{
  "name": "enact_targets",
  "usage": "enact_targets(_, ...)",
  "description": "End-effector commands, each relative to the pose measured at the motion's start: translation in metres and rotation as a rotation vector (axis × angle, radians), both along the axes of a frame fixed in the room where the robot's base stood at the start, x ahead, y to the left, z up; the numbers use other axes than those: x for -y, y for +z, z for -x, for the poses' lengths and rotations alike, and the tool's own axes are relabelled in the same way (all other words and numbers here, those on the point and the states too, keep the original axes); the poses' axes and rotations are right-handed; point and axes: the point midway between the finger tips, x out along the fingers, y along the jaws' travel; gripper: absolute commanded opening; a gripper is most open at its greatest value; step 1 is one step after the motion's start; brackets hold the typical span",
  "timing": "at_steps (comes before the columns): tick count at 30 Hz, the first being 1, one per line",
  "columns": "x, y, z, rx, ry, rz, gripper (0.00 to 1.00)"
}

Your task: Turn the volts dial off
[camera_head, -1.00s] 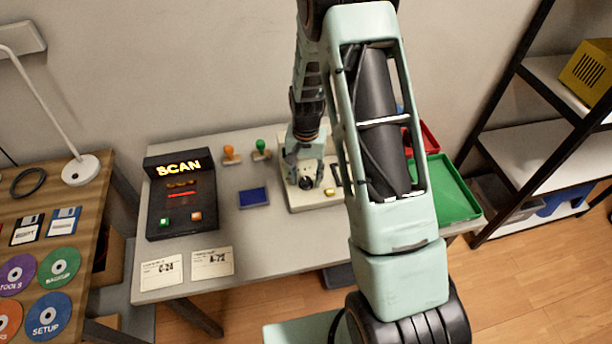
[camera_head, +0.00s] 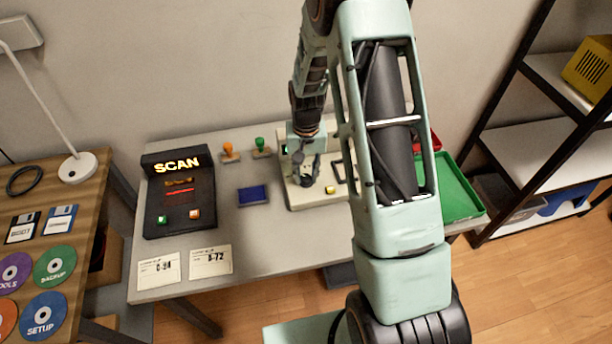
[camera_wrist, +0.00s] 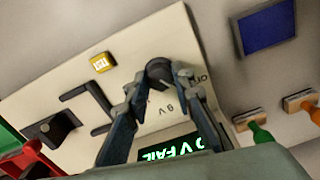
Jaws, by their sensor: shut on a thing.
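The volts dial (camera_wrist: 160,72) is a round dark knob on a cream tester panel (camera_wrist: 150,42). My gripper (camera_wrist: 161,76) is shut on the dial, one fingertip on each side. The fingertips hide part of the knob, and its pointer cannot be made out. A display (camera_wrist: 172,150) on the panel shows green text like "0 V FAIL", partly hidden by a finger. In the head view my gripper (camera_head: 307,176) is down at the tester (camera_head: 305,203).
The panel also bears a yellow button (camera_wrist: 102,62), a black bracket (camera_wrist: 88,100) and a black block (camera_wrist: 52,130). Stamps (camera_wrist: 262,138) and a blue pad (camera_wrist: 265,28) lie beside it. A SCAN box (camera_head: 180,190) stands left; a green tray (camera_head: 458,190) is right.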

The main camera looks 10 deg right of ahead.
Motion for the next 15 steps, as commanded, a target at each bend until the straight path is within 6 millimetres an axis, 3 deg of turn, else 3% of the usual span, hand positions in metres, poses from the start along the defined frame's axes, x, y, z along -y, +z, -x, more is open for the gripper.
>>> enact_targets(15, 0.0002, -0.0005, -0.0005, 0.002, 0.393, 0.000, 0.00)
